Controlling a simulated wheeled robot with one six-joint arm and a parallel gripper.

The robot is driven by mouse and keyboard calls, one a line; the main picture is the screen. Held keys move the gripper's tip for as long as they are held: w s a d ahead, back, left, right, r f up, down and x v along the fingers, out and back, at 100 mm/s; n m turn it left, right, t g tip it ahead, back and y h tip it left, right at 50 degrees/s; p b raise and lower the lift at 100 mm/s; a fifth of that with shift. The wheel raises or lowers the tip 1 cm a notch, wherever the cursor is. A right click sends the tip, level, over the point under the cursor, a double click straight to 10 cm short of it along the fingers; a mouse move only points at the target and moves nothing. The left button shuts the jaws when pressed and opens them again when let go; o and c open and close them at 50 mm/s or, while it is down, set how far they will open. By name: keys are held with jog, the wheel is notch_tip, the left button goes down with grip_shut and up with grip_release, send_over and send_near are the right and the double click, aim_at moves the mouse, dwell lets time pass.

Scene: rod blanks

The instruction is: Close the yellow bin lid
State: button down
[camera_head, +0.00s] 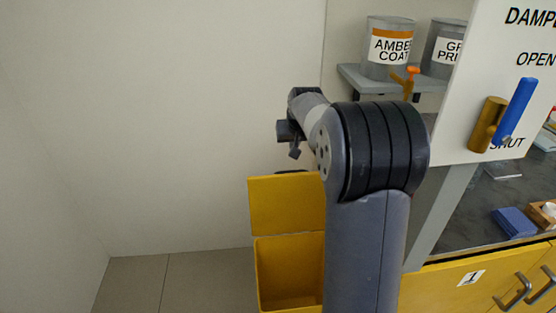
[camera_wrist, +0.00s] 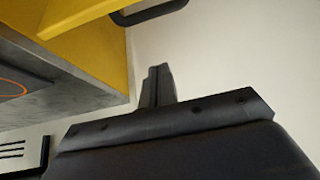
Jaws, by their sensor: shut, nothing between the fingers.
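My arm hides the right part of both. My gripper (camera_head: 295,152) is above the lid in the head view. In the wrist view my gripper (camera_wrist: 160,72) has its fingers together and holds nothing. A yellow edge (camera_wrist: 68,12) with a dark handle (camera_wrist: 150,12), apparently the lid's, lies beyond the fingertips, apart from them.
A white damper panel (camera_head: 490,85) with a blue lever (camera_head: 516,110) stands to the right. A shelf (camera_head: 365,85) with cans is behind it. Yellow cabinets (camera_head: 430,290) carry a dark counter (camera_head: 470,215) at right. The floor and wall at left are clear.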

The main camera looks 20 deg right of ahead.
notch_tip(320, 180, down, 9)
jog(key=w+b, duration=0.2)
jog(key=shift+d+f, duration=0.15)
jog(key=shift+d, duration=0.05)
dwell(0.4)
dwell(0.4)
